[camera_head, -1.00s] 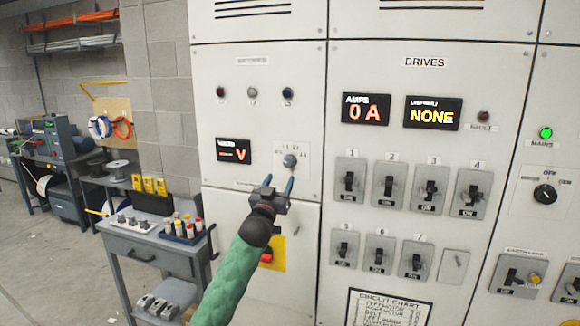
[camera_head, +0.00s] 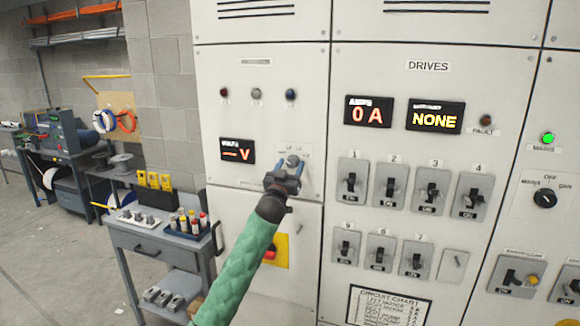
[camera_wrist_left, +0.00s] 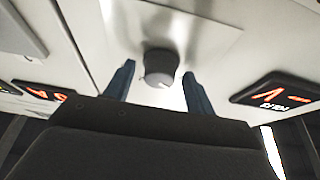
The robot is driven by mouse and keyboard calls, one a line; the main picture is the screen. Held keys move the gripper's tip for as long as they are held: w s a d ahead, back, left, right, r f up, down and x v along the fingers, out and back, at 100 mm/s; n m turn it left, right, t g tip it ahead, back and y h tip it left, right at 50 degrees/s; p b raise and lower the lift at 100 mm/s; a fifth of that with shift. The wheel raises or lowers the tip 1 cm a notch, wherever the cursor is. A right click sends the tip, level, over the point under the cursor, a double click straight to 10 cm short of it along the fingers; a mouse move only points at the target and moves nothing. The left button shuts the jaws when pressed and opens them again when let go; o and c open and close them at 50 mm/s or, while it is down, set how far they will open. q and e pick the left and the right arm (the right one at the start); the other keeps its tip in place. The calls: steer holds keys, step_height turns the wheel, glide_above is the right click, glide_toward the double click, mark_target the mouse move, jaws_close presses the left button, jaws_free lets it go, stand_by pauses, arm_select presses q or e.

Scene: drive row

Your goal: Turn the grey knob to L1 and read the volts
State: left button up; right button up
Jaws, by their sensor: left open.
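The grey knob (camera_head: 292,161) sits on a small plate on the left cabinet panel, its lower part hidden behind my left gripper. My left gripper (camera_head: 286,164) is open, its blue fingers pointing at the plate. In the left wrist view the knob (camera_wrist_left: 160,68) stands between the open fingers of the gripper (camera_wrist_left: 157,85), with gaps on both sides. The plate's markings are too small and partly hidden to read. The volts display (camera_head: 237,151) left of the knob shows a dash and V; it also shows upside down in the wrist view (camera_wrist_left: 285,93). My right gripper is not in view.
Several breaker switches (camera_head: 388,184) fill the drives panel to the right, under the amps display (camera_head: 368,112) reading 0 A. A yellow-backed red switch (camera_head: 270,253) lies below, partly behind my arm. A grey cart (camera_head: 150,240) with tools stands left.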

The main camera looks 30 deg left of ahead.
arm_select(q)
steer(key=shift+c, duration=0.4)
steer(key=shift+s, duration=0.1)
steer(key=c, duration=0.9)
